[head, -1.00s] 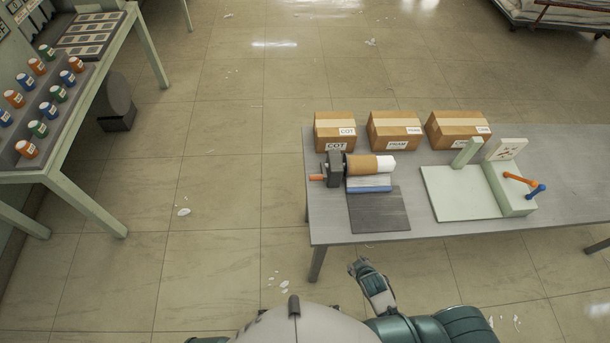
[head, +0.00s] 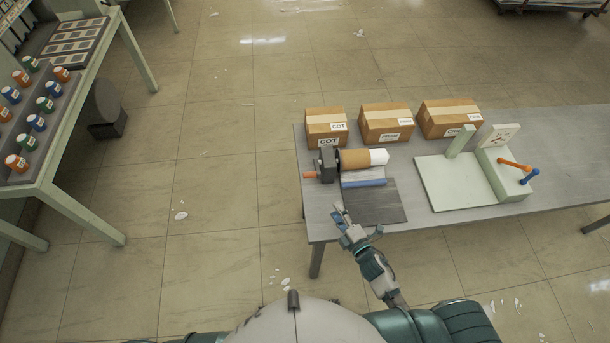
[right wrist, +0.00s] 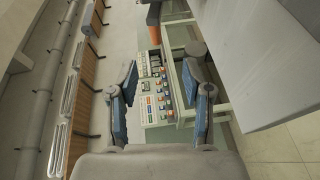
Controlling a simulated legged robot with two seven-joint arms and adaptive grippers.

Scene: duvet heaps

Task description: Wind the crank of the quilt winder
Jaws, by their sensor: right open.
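The quilt winder stands at the left end of the grey table. It has a dark upright block (head: 328,164), a brown and white roller (head: 362,159) and a crank with an orange grip (head: 310,174) sticking out to the left. A dark mat (head: 376,204) lies in front of the roller. My right gripper (head: 340,213) is open and empty at the table's front left edge, nearer to me than the crank and apart from it. Its two spread fingers (right wrist: 163,82) show in the right wrist view with nothing between them. My left gripper is out of view.
Several cartons (head: 386,123) line the table's back. A pale green stand (head: 457,184) with orange and blue levers (head: 515,165) is on the right. The grey table (head: 565,165) is bare farther right. A bench with jars (head: 38,123) stands far left; open floor lies between.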

